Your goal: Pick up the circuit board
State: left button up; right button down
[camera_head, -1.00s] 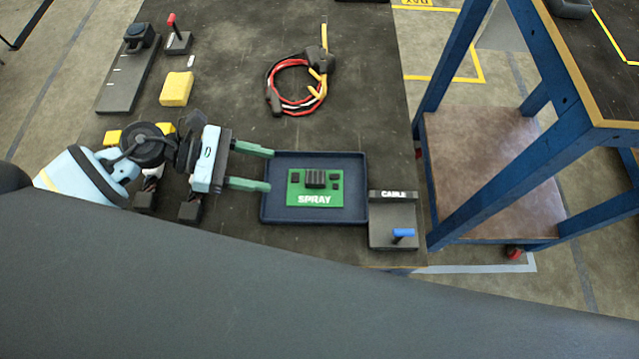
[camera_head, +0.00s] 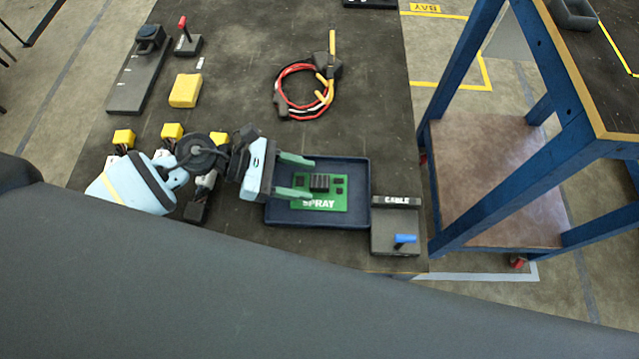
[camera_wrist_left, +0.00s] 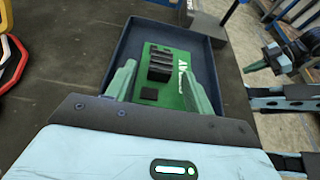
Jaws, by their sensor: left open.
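The green circuit board (camera_head: 325,189), with dark chips and white SPRAY lettering, lies flat in a dark blue tray (camera_head: 345,222). My left gripper (camera_head: 303,177) is open and empty at the tray's left side, its green fingers reaching over the board's left part. In the left wrist view, the fingers (camera_wrist_left: 158,74) stand on either side of the board's near part, with the board (camera_wrist_left: 167,90) between and beyond them. I cannot tell whether they touch it. Dark and pale blue parts at that view's right edge look like my right arm; its jaw state is unclear.
A grey CABLE block (camera_head: 382,238) with a blue peg adjoins the tray's right side. A yellow block (camera_head: 186,90) and yellow-topped connectors (camera_head: 172,131) are left. A blue-framed cart (camera_head: 478,120) stands right of the table.

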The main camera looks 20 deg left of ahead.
aim_at(302, 187)
pick_arm(q)
jog(key=shift+w+d+f, duration=0.1)
jog(key=shift+d+f, duration=0.1)
jog(key=shift+d, duration=0.15)
jog(key=c, duration=1.1)
jog(key=shift+r, duration=0.1)
jog(key=shift+r, duration=0.5)
jog(key=r, duration=0.2)
jog(key=shift+s+a+r+p, duration=0.1)
jog(key=shift+s+r+p, duration=0.1)
jog(key=shift+r+p, duration=0.1)
jog(key=s+a, duration=0.1)
jog(key=s, duration=0.4)
jog(key=s+a+r, duration=0.1)
jog(key=s, duration=0.4)
jog(key=s+a, duration=0.2)
jog(key=s, duration=0.3)
jog(key=shift+a+r, duration=0.1)
jog(key=shift+r, duration=0.05)
